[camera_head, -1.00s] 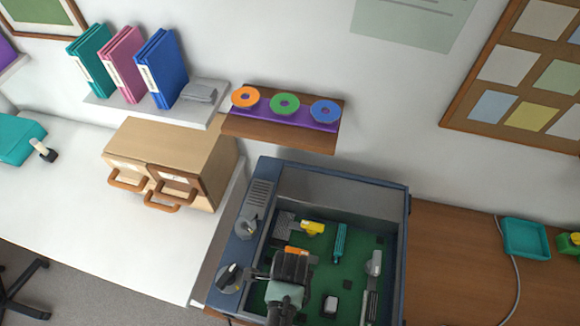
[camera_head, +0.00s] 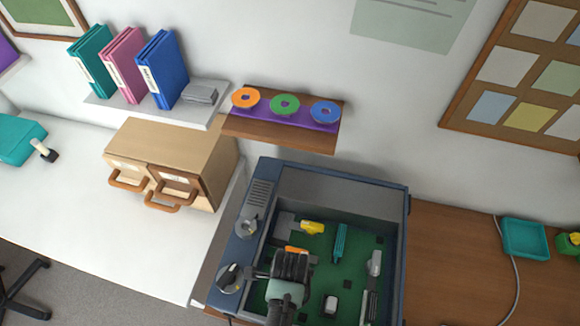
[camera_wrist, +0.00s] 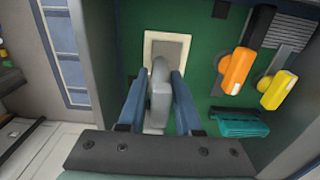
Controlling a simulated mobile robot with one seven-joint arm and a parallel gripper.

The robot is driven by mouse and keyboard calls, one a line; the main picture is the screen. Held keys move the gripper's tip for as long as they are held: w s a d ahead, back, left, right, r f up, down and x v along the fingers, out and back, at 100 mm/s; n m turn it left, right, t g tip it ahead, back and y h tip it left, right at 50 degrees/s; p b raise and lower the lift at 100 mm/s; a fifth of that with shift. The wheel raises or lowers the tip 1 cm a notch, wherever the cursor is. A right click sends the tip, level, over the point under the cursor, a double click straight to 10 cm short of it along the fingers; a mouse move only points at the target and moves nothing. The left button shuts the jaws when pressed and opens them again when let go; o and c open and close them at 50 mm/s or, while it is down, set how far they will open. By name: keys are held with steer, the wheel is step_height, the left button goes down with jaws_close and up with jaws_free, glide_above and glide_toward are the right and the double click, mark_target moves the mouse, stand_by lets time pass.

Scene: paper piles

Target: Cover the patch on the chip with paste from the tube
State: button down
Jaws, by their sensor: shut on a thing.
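In the wrist view, the two blue fingers of my gripper (camera_wrist: 152,98) are closed around a grey tube (camera_wrist: 160,95). The tube's rounded far end overlaps the lower part of a pale square chip (camera_wrist: 149,50) on the green board. I cannot tell whether the tube's tip touches the patch, and no paste is clearly visible. In the head view, my gripper (camera_head: 291,264) is over the left part of the open case (camera_head: 342,187); the tube and chip cannot be made out there.
An orange lever (camera_wrist: 237,68) and a yellow lever (camera_wrist: 277,90) stand right of the chip, with a teal block (camera_wrist: 238,123) below them. The case walls enclose the board closely.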

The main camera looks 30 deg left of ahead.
steer(key=shift+w+a, duration=0.1)
steer(key=shift+w, duration=0.35)
steer(key=shift+s+d+r+p, duration=0.1)
steer(key=shift+s+d+p, duration=0.05)
steer(key=shift+s+p, duration=0.35)
steer(key=shift+s+d+r+p, duration=0.15)
steer(key=shift+s+p, duration=0.25)
steer(key=shift+s, duration=0.2)
steer(key=shift+w+a+f+b, duration=0.1)
steer(key=shift+w+a+b, duration=0.15)
steer(key=shift+w, duration=0.35)
steer(key=shift+w+a+f+b, duration=0.1)
steer(key=shift+w+b, duration=0.2)
steer(key=shift+w, duration=0.3)
steer(key=shift+s+d+p, duration=0.2)
steer(key=shift+s+p, duration=0.2)
steer(key=shift+s, duration=0.2)
steer(key=shift+s+d+p, duration=0.15)
steer(key=shift+s+p, duration=0.2)
steer(key=shift+s, duration=0.25)
steer(key=shift+w+a+f+b, duration=0.15)
steer(key=shift+w+b, duration=0.15)
steer(key=shift+w, duration=0.25)
steer(key=shift+w+a+b, duration=0.15)
steer(key=shift+w+b, duration=0.15)
steer(key=shift+w, duration=0.25)
steer(key=shift+s+d+p, duration=0.15)
steer(key=shift+s+p, duration=0.45)
